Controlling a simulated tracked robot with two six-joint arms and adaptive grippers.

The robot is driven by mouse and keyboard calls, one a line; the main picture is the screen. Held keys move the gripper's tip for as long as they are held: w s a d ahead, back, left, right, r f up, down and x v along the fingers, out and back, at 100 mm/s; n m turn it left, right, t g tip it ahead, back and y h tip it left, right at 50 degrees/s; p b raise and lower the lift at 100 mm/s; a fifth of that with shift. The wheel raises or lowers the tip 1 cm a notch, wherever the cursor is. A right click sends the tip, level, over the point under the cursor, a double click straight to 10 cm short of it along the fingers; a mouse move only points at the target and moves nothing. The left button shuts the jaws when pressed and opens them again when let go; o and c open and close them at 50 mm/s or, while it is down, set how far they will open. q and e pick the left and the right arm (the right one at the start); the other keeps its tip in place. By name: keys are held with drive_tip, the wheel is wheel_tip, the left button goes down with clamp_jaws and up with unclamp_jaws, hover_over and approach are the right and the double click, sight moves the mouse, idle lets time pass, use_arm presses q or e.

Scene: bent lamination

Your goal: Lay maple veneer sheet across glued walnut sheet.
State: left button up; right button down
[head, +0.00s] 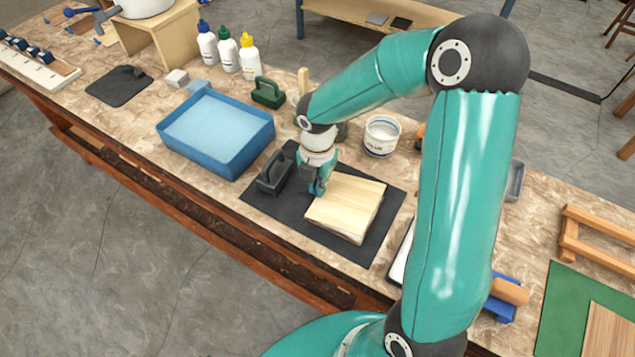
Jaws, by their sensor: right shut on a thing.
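A pale maple veneer sheet (347,205) lies over a dark mat on the bench, slightly turned. A whitish edge shows under its front side; what lies beneath is mostly hidden. My right gripper (318,187) points down at the sheet's left edge and is shut on that edge. The gripper and wrist hide the sheet's far left corner. I cannot make out the glued walnut sheet; a brown wood panel (608,332) lies on a green mat at the lower right. My left gripper is not in view.
A dark grey holder (273,172) stands close left of my right gripper. A white glue tub (381,136) stands behind the sheet, and a blue tray (250,158) is farther left. Several bottles (228,50) stand at the back. The mat's front part (290,225) is bare.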

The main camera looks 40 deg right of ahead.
drive_tip(key=shift+s+f, duration=0.15)
drive_tip(key=shift+f, duration=0.3)
drive_tip(key=shift+s+a+f+b, duration=0.15)
drive_tip(key=shift+f+b, duration=0.1)
drive_tip(key=shift+b, duration=0.2)
drive_tip(key=shift+s+f, duration=0.1)
drive_tip(key=shift+f, duration=0.2)
drive_tip(key=shift+s+f+b, duration=0.1)
drive_tip(key=shift+f+b, duration=0.05)
drive_tip(key=shift+b, duration=0.2)
drive_tip(key=shift+r+p, duration=0.25)
drive_tip(key=shift+p, duration=0.2)
idle(0.7)
drive_tip(key=c, duration=1.2)
unclamp_jaws()
drive_tip(key=shift+w+d, duration=0.2)
drive_tip(key=shift+d, duration=0.05)
drive_tip(key=shift+c, duration=0.2)
drive_tip(key=shift+w, duration=0.15)
drive_tip(key=shift+r, duration=0.1)
